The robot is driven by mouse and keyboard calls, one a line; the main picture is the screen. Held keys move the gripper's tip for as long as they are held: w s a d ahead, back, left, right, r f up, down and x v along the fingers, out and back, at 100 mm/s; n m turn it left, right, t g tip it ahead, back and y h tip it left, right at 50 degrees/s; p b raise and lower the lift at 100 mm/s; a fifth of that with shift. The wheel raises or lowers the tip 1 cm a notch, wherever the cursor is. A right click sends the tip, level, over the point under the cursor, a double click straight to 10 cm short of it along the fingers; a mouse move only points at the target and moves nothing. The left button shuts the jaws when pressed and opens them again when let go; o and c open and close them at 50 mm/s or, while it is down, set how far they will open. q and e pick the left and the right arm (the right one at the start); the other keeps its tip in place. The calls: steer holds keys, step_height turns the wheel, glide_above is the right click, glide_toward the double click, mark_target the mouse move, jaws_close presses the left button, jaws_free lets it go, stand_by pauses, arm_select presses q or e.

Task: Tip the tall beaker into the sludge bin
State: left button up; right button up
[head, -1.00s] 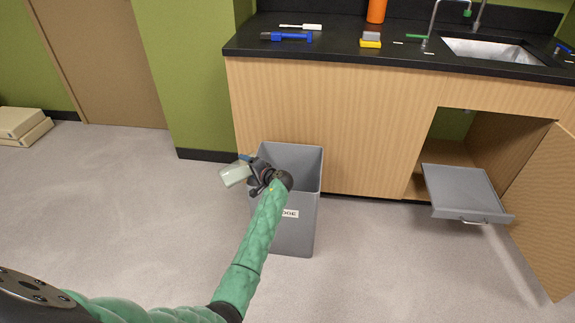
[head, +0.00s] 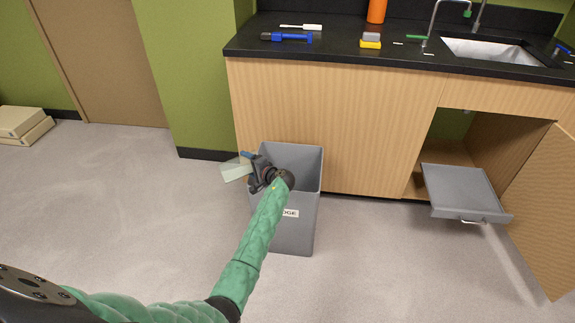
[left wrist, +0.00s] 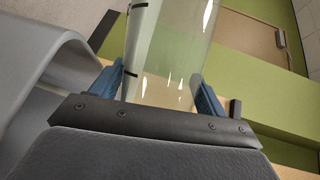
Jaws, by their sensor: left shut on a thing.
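The tall beaker (head: 235,171) is clear glass and lies tilted well over to the left in the head view. My left gripper (head: 252,164) is shut on it, with a blue finger on each side of the glass (left wrist: 165,50) in the left wrist view. I cannot tell what is inside the beaker. The grey sludge bin (head: 308,235) stands on the floor, its label partly hidden by my green left arm. The gripper is over the bin's left rim, and the beaker sticks out left of the bin. My right gripper is not in view.
Behind the bin is a wooden cabinet (head: 330,120) with a black counter holding tools and a sink (head: 490,50). At right, a cabinet door (head: 550,210) stands open and a grey tray (head: 465,190) is pulled out.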

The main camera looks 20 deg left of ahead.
arm_select(q)
steer(key=shift+w+d+r+m+y, duration=0.2)
steer(key=shift+r+m+y, duration=0.1)
steer(key=shift+m, duration=0.4)
steer(key=shift+p, duration=0.3)
steer(key=shift+w+d+r+m+y, duration=0.2)
steer(key=shift+w+r+m+y, duration=0.15)
steer(key=shift+m, duration=0.25)
steer(key=shift+d+r+m+y+p, duration=0.2)
steer(key=shift+m+y+p, duration=0.1)
steer(key=shift+m, duration=0.1)
steer(key=shift+w+m, duration=0.15)
steer(key=shift+m, duration=0.15)
steer(key=shift+d, duration=0.1)
steer(key=shift+w+d+r+m+y, duration=0.2)
steer(key=shift+w+m+y, duration=0.1)
steer(key=shift+m, duration=0.5)
